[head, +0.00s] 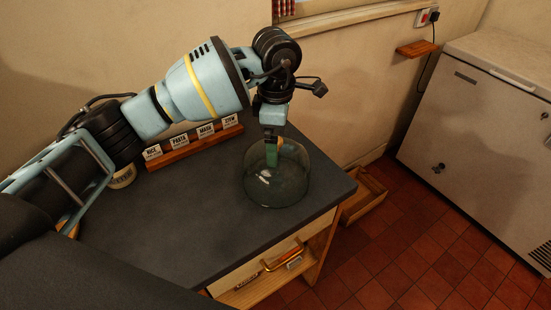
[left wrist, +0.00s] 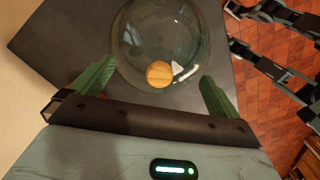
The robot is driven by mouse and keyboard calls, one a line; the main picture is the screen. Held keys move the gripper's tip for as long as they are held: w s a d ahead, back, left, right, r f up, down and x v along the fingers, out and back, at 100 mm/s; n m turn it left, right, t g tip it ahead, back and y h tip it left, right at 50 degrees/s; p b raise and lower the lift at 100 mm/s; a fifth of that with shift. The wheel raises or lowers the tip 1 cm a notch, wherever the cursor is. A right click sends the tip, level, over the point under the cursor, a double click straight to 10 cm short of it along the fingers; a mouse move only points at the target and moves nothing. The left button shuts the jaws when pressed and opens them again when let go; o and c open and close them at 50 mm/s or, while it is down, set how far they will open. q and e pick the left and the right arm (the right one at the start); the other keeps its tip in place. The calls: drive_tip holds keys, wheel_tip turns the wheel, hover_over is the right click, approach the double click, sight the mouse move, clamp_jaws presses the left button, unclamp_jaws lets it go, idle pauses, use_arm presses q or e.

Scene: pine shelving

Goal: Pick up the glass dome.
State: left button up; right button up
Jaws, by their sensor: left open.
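The glass dome (head: 290,188) is clear and stands upright on the dark countertop (head: 190,220) near its right front corner. It also shows in the left wrist view (left wrist: 165,35), with a round wooden knob (left wrist: 159,74) on top. My left gripper (head: 273,152) points down over the top of the dome. In the left wrist view its two green fingers (left wrist: 158,75) are spread wide, one on each side of the knob, with gaps between. The fingers are apart from the knob. The gripper holds nothing.
A wooden rack with labelled fronts (head: 195,145) stands at the back against the wall, below my left arm. A white chest freezer (head: 475,140) stands to the right, across red floor tiles. The counter's front left is clear.

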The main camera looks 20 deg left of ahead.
use_arm(q)
wheel_tip(320, 180, down, 2)
